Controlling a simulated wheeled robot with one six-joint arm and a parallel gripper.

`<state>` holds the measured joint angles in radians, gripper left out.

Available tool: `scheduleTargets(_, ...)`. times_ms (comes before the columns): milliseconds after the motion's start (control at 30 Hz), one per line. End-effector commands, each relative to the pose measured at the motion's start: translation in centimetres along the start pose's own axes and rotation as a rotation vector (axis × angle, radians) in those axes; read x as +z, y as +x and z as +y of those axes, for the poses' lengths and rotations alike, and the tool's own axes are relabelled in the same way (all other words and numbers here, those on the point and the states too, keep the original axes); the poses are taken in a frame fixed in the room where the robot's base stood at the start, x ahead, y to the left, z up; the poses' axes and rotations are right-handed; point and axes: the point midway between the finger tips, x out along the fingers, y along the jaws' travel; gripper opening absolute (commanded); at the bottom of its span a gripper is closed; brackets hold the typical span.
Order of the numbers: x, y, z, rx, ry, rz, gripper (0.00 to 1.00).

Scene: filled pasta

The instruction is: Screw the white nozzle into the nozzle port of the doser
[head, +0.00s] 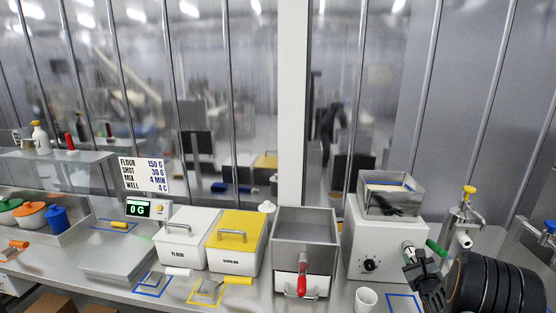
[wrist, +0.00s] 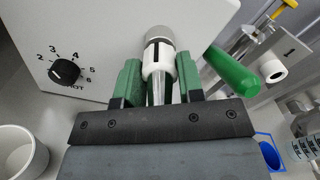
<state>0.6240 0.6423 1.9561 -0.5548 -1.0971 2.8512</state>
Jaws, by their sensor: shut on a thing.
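The doser (head: 385,240) is a white box with a steel hopper on top and a black dial on its front. It fills the upper left of the wrist view (wrist: 95,30). A grey round port (wrist: 160,33) sticks out of its front. The white nozzle (wrist: 157,66) has a white collar with a black mark and a metal tube. Its collar meets the port in line with it; how deep it sits is hidden. My gripper (wrist: 160,84) is shut on the nozzle, with a green finger on each side. In the head view my gripper (head: 411,258) is at the doser's front right.
A green handle (wrist: 232,70) juts out close to the right of my gripper. A white cup (head: 366,299) stands in front of the doser. A steel pump with a yellow knob (head: 468,190) stands to the right. A steel bin with a red-handled drawer (head: 305,228) stands left of the doser.

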Motion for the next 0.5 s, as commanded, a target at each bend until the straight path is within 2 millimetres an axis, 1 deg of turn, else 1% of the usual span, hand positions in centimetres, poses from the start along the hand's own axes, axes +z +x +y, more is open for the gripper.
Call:
scheduleTargets(33, 0.06, 0.02, -0.05, -0.001, -0.001, -0.002, 0.36)
scheduleTargets(333, 0.03, 0.0, -0.03, 0.0, -0.003, 0.0, 0.65)
scheduleTargets(500, -0.01, -0.01, -0.01, 0.0, -0.003, 0.001, 0.65)
